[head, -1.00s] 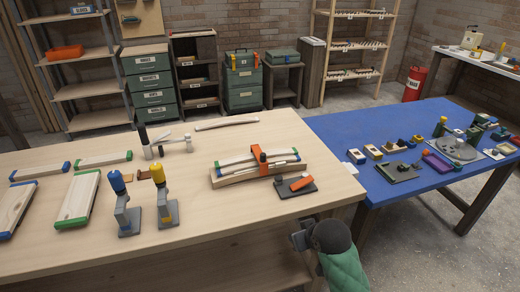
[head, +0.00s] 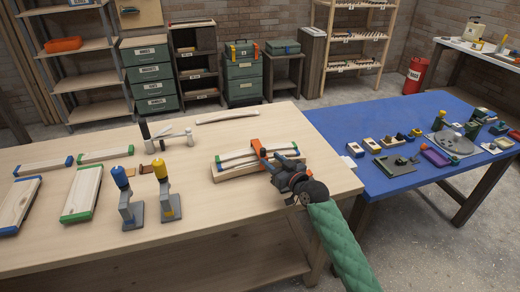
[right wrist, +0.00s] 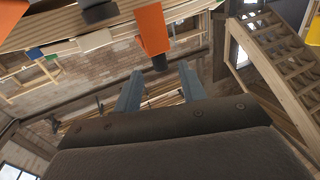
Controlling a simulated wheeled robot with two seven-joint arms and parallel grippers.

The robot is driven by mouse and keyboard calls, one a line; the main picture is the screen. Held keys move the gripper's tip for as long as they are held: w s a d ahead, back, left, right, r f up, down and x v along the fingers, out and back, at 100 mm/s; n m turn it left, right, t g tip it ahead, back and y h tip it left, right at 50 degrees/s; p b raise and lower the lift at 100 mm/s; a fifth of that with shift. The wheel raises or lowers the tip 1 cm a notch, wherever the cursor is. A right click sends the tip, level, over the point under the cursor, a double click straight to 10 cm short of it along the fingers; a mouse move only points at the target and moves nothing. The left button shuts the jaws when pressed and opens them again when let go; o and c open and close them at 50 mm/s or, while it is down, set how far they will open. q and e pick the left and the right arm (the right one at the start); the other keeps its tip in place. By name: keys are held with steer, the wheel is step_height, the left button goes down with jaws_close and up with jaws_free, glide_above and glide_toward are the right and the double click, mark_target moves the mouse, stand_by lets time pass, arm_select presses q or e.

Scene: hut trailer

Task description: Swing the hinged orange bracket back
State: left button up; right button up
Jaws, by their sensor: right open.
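The orange bracket (head: 255,147) stands over a stack of wooden strips (head: 232,160) on the wooden bench. In the right wrist view the bracket (right wrist: 152,28) hangs down in the picture, with a dark knob-like end just beyond my fingertips. My right gripper (head: 270,158) is at the right side of the bracket, its fingers pointing toward it. The fingers (right wrist: 160,78) are apart with nothing between them, and I cannot tell if they touch the bracket. My gripper and wrist hide the bracket's dark base. My left gripper is not in view.
Two upright clamps, one blue-topped (head: 121,177) and one yellow-topped (head: 160,171), stand left on the wooden bench (head: 210,225). Boards with coloured ends (head: 82,192) lie further left. A blue table (head: 400,182) with small parts adjoins at the right.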

mark_target(261, 150)
steer(key=p+x, duration=0.1)
steer(key=x, duration=0.3)
steer(key=p+x, duration=0.1)
steer(key=x, duration=0.2)
steer(key=shift+r+p, duration=0.35)
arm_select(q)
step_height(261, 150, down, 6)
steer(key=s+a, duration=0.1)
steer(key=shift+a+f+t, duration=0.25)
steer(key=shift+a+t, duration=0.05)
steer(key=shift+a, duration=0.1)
arm_select(e)
steer(key=shift+w+a+f, duration=0.1)
steer(key=shift+w+a, duration=0.1)
steer(key=shift+w, duration=0.1)
jaws_close()
